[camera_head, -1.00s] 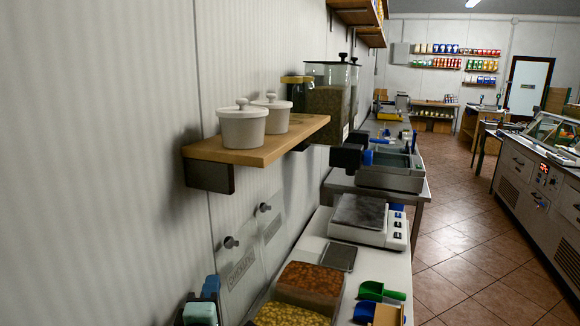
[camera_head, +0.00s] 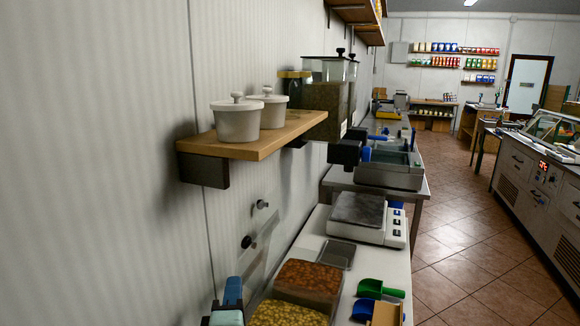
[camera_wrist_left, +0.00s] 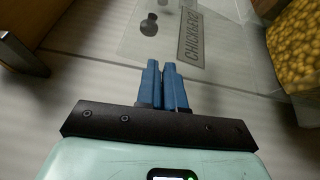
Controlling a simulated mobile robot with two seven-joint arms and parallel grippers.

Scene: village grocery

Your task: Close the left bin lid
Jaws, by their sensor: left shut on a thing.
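The left bin lid is a clear panel with a dark knob (camera_head: 246,241), raised and steeply tilted near the wall. In the left wrist view its label (camera_wrist_left: 205,42) reads like chickpeas. My left gripper (camera_head: 233,288) is at the lower left, beside the lid's near side. In the left wrist view its blue fingers (camera_wrist_left: 162,72) are close together at the lid's edge and shut on it; the contact itself is hard to see. The left bin of yellow chickpeas (camera_head: 285,314) is open below. My right gripper is not in view.
A second bin (camera_head: 308,283) with orange-brown contents stands behind, its lid knob (camera_head: 262,204) near the wall. A wooden shelf (camera_head: 270,143) with white pots juts out above. A scale (camera_head: 358,217), a green scoop (camera_head: 380,289) and a blue scoop stand to the right.

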